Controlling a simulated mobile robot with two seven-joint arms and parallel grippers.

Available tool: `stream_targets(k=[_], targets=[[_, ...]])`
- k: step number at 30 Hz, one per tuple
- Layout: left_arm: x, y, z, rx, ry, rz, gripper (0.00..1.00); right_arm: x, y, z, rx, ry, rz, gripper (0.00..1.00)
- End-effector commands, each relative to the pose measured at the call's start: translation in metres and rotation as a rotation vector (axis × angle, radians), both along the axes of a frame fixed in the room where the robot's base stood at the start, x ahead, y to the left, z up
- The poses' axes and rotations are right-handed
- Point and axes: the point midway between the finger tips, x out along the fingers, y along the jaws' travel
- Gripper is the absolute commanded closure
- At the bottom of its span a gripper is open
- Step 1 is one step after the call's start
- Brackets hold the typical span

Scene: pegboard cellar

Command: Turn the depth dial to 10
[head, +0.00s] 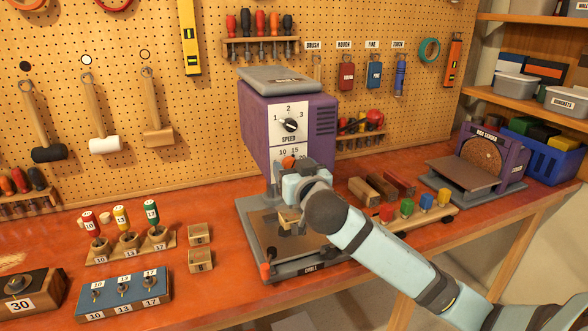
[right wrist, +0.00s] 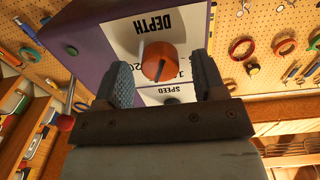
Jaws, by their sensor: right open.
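The drill press (head: 262,115) has a purple body and a white front panel. Its orange depth dial (head: 288,162) is partly hidden behind my right gripper (head: 298,178) in the head view, with the numbers 10 and 15 showing above it. In the right wrist view the depth dial (right wrist: 160,58) sits below the upside-down word DEPTH, between the two spread fingers of my right gripper (right wrist: 163,82). The fingers are open, with a gap on each side of the dial. A dark mark shows on the dial, but I cannot tell which number it points to. My left gripper is not in view.
A black speed dial (head: 290,125) is above the depth dial. The drill's grey base (head: 285,270) lies beneath my arm. Wood blocks (head: 380,188) and a rack of coloured pieces (head: 425,210) stand to the right, near my forearm. A disc sander (head: 480,165) is farther right.

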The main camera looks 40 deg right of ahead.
Motion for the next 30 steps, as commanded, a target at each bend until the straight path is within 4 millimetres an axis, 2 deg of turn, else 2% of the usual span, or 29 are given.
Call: stream_targets(k=[2, 9, 20, 30], targets=[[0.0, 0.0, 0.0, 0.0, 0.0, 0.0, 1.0, 0.0, 0.0, 0.0, 0.0, 0.0, 0.0, 0.36], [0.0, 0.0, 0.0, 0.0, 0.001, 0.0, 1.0, 0.0, 0.0, 0.0, -0.001, 0.0, 0.0, 0.85], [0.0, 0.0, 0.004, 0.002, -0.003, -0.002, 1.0, 0.0, 0.0, 0.0, -0.047, 0.013, 0.0, 0.85], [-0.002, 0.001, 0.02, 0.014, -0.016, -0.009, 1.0, 0.0, 0.0, 0.003, -0.273, 0.069, 0.0, 0.85]])
